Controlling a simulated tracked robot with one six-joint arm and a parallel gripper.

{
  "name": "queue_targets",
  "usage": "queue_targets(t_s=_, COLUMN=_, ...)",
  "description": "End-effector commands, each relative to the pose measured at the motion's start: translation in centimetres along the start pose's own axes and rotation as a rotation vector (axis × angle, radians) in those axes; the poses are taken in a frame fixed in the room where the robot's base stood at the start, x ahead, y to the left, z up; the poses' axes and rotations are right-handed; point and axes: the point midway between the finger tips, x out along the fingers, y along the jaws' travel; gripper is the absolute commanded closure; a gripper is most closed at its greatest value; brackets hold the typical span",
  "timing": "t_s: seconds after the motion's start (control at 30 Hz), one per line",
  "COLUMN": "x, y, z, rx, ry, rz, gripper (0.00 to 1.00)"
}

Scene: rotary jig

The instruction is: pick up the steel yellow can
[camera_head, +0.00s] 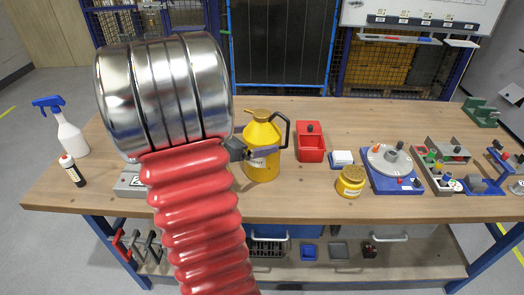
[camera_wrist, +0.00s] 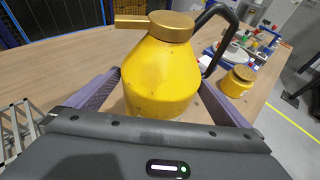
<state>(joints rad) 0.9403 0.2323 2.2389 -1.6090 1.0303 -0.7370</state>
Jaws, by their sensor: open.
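The yellow steel can (camera_head: 262,163) stands upright on the wooden workbench. It has a brass-coloured cap and spout and a black curved handle on its right. In the wrist view the can (camera_wrist: 160,70) fills the middle. My gripper (camera_head: 262,153) is at the can, with one dark finger showing across its front in the head view. In the wrist view my gripper (camera_wrist: 160,95) is open, with a finger on each side of the can's body. Whether the fingers touch it I cannot tell. The can's lower part is partly hidden by my gripper's body.
My red arm hides part of the bench.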

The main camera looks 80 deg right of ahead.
Motion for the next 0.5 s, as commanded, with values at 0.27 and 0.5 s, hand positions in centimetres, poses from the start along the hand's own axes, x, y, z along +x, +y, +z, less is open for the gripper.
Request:
queue_targets(t_s=0.27, x=3.2, y=-0.2, z=-0.1, rx=0.0, ry=0.0, rz=-0.003, gripper=0.0)
queue_targets(t_s=0.5, x=3.4, y=-0.1, z=0.0, rx=0.0, ry=0.0, rz=-0.001, gripper=0.0)
